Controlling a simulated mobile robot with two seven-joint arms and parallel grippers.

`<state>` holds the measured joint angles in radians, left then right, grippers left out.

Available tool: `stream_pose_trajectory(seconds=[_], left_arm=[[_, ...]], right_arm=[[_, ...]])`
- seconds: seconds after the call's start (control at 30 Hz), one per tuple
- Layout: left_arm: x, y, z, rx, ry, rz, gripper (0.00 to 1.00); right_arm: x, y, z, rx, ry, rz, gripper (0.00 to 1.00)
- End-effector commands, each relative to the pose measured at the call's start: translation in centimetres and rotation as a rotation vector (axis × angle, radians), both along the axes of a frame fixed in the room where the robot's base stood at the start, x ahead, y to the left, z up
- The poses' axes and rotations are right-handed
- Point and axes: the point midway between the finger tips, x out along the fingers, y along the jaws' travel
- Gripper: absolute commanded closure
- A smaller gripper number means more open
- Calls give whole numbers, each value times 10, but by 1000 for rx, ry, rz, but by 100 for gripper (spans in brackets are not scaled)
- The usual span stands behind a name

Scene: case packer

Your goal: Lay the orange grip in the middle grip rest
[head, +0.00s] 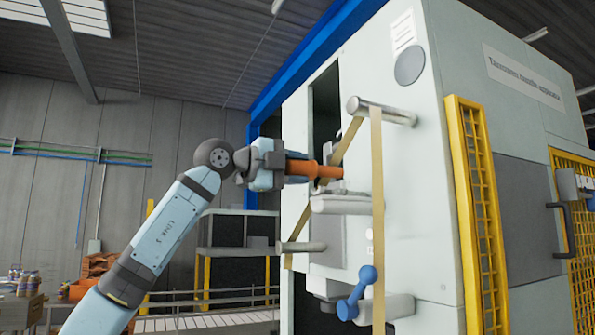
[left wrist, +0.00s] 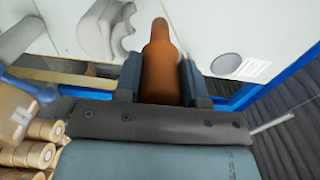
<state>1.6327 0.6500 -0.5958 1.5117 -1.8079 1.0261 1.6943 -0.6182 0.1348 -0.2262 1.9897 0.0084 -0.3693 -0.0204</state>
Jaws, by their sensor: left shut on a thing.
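My left gripper (head: 288,170) is raised in front of the white machine and shut on the orange grip (head: 318,170). In the left wrist view the orange grip (left wrist: 161,62) stands between both fingers, its narrower end pointing away from my palm. In the head view it lies about level, its far end close to the tan band and the machine front. A pale grey notched holder (left wrist: 108,30) shows beyond the grip, to its left and apart from it. I cannot tell which holder is the middle grip rest. My right gripper is not in view.
A tan band (head: 377,215) runs around grey rollers, including an upper one (head: 385,111) and a middle one (head: 345,204). A blue knobbed lever (head: 357,292) sticks out below. A yellow guard (head: 470,210) stands to the right. Open space lies left of the machine.

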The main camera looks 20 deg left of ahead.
Motion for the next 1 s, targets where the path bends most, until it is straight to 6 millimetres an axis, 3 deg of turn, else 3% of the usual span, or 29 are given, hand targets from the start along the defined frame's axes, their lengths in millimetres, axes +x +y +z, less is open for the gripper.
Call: stream_pose_trajectory(seconds=[0.27, 1.0], left_arm=[[-6, 6, -1, -1, -2, 1, 100], [-53, 43, -1, -1, -2, 1, 100]], right_arm=[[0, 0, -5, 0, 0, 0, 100], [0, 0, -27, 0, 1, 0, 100]])
